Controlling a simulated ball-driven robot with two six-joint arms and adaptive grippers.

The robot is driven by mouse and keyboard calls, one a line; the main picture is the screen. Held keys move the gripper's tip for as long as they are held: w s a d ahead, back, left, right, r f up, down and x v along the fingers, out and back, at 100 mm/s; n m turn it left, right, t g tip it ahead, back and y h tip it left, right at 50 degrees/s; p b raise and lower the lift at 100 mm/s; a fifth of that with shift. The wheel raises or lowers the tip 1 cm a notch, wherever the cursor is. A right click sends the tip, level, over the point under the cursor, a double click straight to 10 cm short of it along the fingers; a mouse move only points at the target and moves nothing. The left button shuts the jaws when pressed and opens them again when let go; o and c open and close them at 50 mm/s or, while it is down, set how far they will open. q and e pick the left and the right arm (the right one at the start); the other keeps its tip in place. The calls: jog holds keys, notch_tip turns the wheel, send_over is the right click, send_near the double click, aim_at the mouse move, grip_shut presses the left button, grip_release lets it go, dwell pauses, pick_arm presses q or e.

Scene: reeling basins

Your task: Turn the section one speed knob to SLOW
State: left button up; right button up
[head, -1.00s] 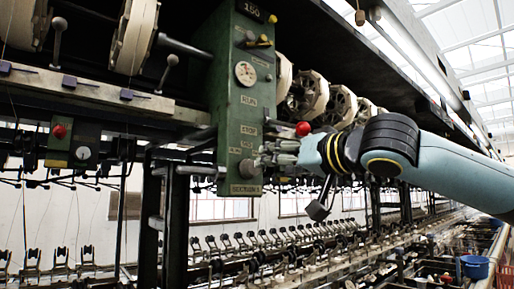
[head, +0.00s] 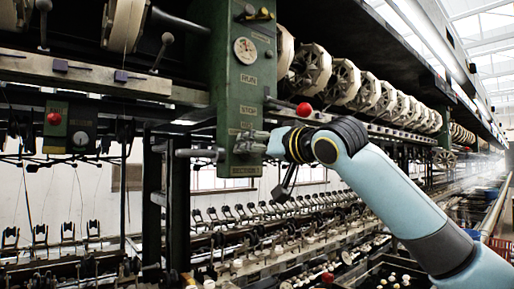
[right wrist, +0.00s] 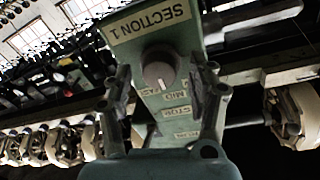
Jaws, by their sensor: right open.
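The green control panel (head: 228,75) hangs in the middle of the head view, with a SECTION 1 plate at its lower end. The speed knob (right wrist: 158,72) is grey and round with a pale pointer line, just below the SECTION 1 plate (right wrist: 150,22) in the right wrist view. My right gripper (right wrist: 167,95) is open, with one finger on each side of the knob. Gaps seem to show between fingers and knob; contact is unclear. In the head view my right gripper (head: 246,141) covers the knob. Small labels around the knob are hard to read. My left gripper is out of view.
A red ball-ended lever (head: 304,109) stands right of the panel. A grey bar (head: 197,153) juts out left of the panel's lower end. A row of pale reels (head: 345,82) runs off to the right. Basins and small parts lie below.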

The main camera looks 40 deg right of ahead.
jog(key=shift+c, duration=0.3)
jog(key=c, duration=1.1)
jog(key=n+p, duration=0.2)
jog(key=n, duration=0.2)
jog(key=n+p, duration=0.3)
jog(key=n, duration=0.2)
jog(key=shift+t+y, duration=0.3)
